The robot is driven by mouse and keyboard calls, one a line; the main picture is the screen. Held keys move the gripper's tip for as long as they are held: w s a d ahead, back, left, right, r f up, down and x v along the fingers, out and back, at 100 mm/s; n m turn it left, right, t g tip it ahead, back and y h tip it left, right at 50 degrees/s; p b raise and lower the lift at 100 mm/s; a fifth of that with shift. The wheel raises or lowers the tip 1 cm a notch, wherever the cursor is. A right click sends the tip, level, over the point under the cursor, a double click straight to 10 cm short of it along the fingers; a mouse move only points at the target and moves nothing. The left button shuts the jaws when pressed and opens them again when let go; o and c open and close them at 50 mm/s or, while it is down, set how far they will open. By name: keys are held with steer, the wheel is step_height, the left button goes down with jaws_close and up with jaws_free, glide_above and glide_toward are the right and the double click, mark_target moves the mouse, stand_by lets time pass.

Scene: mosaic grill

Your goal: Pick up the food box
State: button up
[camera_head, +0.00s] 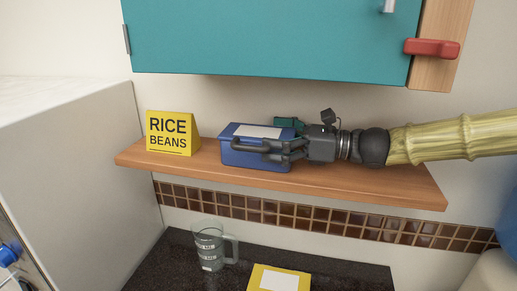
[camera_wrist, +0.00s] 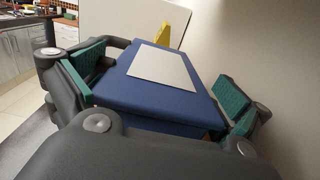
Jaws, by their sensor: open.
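The food box seems to be the blue box (camera_head: 240,155) with a white label on its lid, standing on the wooden shelf (camera_head: 370,187). In the wrist view the blue box (camera_wrist: 150,95) lies between the two green-padded fingers. My gripper (camera_head: 275,138) comes from the right and is open, with one finger in front of the box and the other behind it. In the wrist view my gripper (camera_wrist: 160,88) shows its fingers on either side of the box. I cannot tell whether a pad touches it. Part of the box's front is hidden by the near finger.
A yellow RICE BEANS packet (camera_head: 171,134) stands on the shelf left of the blue box. A teal cabinet (camera_head: 270,40) hangs above the shelf. Below, a clear measuring jug (camera_head: 209,245) and a yellow box (camera_head: 278,279) stand on the dark counter (camera_head: 340,275). The shelf's right part is clear.

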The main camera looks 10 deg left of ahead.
steer(key=c, duration=1.2)
steer(key=shift+o, duration=0.2)
